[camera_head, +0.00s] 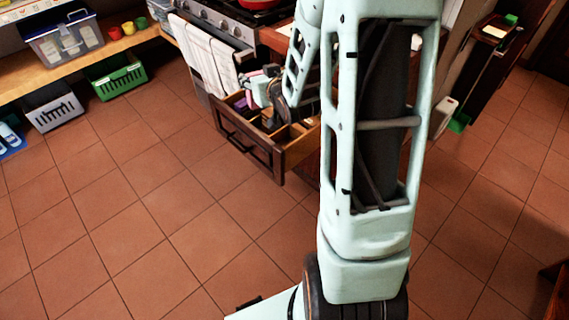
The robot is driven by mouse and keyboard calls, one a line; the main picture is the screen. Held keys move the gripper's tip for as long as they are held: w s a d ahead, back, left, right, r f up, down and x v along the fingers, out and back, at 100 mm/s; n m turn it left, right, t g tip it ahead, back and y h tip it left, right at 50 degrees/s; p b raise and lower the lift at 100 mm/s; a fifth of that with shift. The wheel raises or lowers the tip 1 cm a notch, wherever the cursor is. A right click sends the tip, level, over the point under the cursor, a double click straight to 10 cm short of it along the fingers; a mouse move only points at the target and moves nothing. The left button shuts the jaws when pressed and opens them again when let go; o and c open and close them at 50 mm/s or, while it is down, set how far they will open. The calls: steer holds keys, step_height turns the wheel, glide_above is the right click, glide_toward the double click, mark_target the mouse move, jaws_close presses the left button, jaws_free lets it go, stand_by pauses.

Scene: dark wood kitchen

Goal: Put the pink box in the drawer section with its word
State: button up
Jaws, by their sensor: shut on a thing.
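An open wooden drawer (250,143) with inner dividers sticks out below the counter, right of the stove. My gripper (263,92) is over the drawer, pointing down toward its left part. It is shut on the pink box (271,70), of which only a small pink patch shows beside the fingers. My wrist and arm cover much of the drawer's inside and its right side. Something purple shows in the drawer's back left. No words on the sections can be read from here.
White towels (210,60) hang from the oven front just left of the drawer. A red pan (258,4) is on the stove. A green crate (117,76) and a grey crate (53,107) stand under the wooden shelf at left. The tiled floor in front is clear.

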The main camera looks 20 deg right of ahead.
steer(key=d+f+b, duration=0.4)
steer(key=f+b, duration=0.1)
steer(key=f, duration=0.5)
steer(key=s+d+f+b, duration=0.1)
steer(key=d+f+b, duration=0.3)
steer(key=f, duration=0.7)
steer(key=shift+h+b, duration=0.3)
steer(key=shift+b, duration=0.5)
steer(key=shift+f, duration=0.15)
steer(key=shift+f+b, duration=0.35)
steer(key=shift+b, duration=0.15)
steer(key=shift+f, duration=0.2)
steer(key=o, duration=0.9)
steer(key=shift+r, duration=0.1)
